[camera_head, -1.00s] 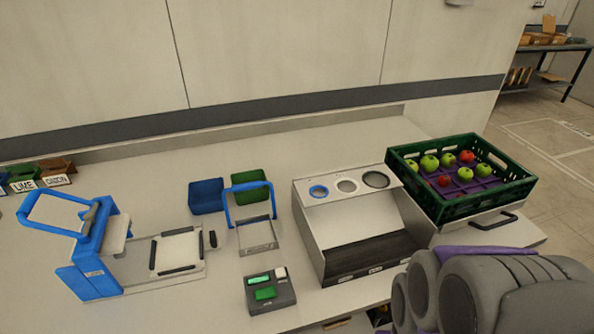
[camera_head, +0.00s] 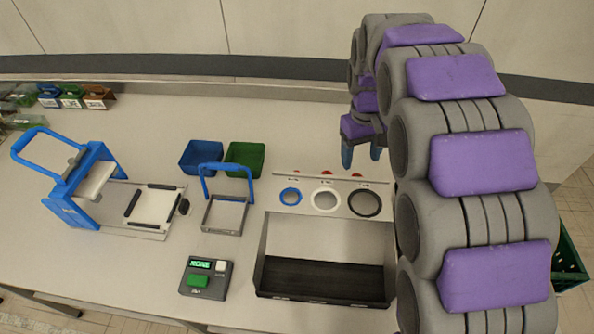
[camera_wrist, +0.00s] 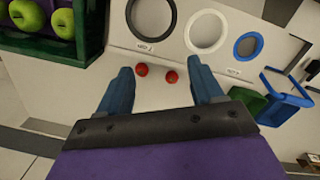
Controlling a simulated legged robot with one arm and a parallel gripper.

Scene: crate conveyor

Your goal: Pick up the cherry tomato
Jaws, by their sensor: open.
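Two small red cherry tomatoes, one on the left (camera_wrist: 142,70) and one on the right (camera_wrist: 172,77), lie close together on the white surface in the wrist view. Small red tops (camera_head: 327,172) show just behind the sizing panel in the head view, mostly hidden by its back edge. My gripper (camera_head: 362,156) is open and empty above the area behind the panel. In the wrist view its blue fingers (camera_wrist: 160,68) point toward the two tomatoes, which appear between the fingertips. The fingers look apart from both tomatoes.
The sizing panel (camera_head: 257,205) has blue, white and black rings. A green crate (camera_wrist: 65,58) with green apples is beside it.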

